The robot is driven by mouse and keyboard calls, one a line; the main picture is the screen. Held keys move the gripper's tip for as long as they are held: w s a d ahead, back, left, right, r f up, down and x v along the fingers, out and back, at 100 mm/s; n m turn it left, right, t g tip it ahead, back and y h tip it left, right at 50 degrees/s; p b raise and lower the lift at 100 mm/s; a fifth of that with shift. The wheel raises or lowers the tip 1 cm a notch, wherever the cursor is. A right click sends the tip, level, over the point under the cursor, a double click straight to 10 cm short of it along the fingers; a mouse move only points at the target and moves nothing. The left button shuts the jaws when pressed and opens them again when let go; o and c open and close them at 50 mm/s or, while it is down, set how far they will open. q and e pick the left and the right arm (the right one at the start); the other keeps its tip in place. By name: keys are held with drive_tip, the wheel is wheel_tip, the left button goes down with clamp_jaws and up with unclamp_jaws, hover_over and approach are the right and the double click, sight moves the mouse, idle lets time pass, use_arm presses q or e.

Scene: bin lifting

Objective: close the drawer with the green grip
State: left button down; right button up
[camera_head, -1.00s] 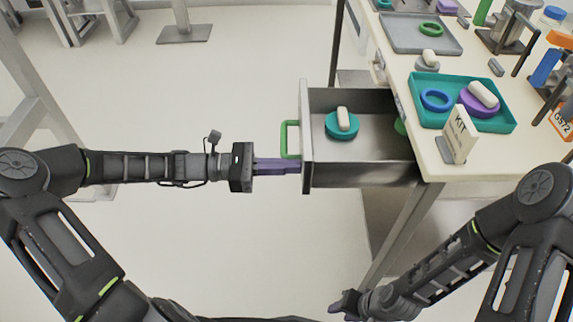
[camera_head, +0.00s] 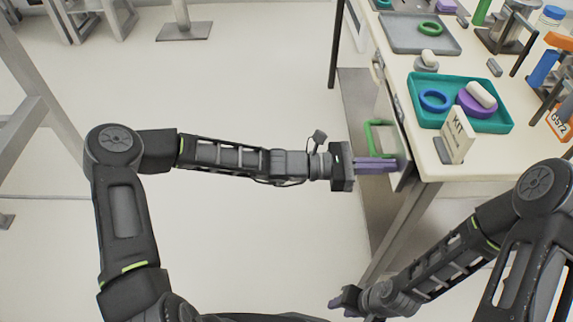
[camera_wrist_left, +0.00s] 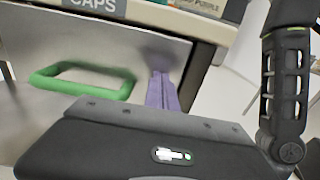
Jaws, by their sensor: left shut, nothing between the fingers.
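The drawer front (camera_head: 397,148) is nearly flush with the bench; its inside is hidden in the head view. Its green grip (camera_head: 378,137) stands out from the front, and the grip also shows in the left wrist view (camera_wrist_left: 82,82). My left gripper (camera_head: 396,165) is shut and empty. Its purple fingertips touch or nearly touch the drawer front beside the grip, as the left wrist view also shows (camera_wrist_left: 162,78). My right gripper (camera_head: 336,303) is low at the bottom of the head view, away from the drawer; its jaw state is unclear.
The bench top (camera_head: 455,165) carries a teal tray (camera_head: 420,118) with a blue ring and a purple disc, a KIT card (camera_head: 458,136), a grey tray (camera_head: 398,42) and several tools. A label reading CAPS (camera_wrist_left: 95,5) is above the drawer.

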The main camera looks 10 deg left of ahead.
sight(412, 164)
use_arm(q)
drive_tip(key=x, duration=0.6)
drive_tip(key=shift+d+b, duration=0.3)
drive_tip(key=shift+w+r, duration=0.1)
drive_tip(key=shift+r, duration=0.05)
use_arm(e)
drive_tip(key=shift+a+f, duration=0.15)
drive_tip(key=shift+f, duration=0.15)
use_arm(q)
drive_tip(key=shift+r, duration=0.1)
use_arm(e)
drive_tip(key=shift+s+r, duration=0.1)
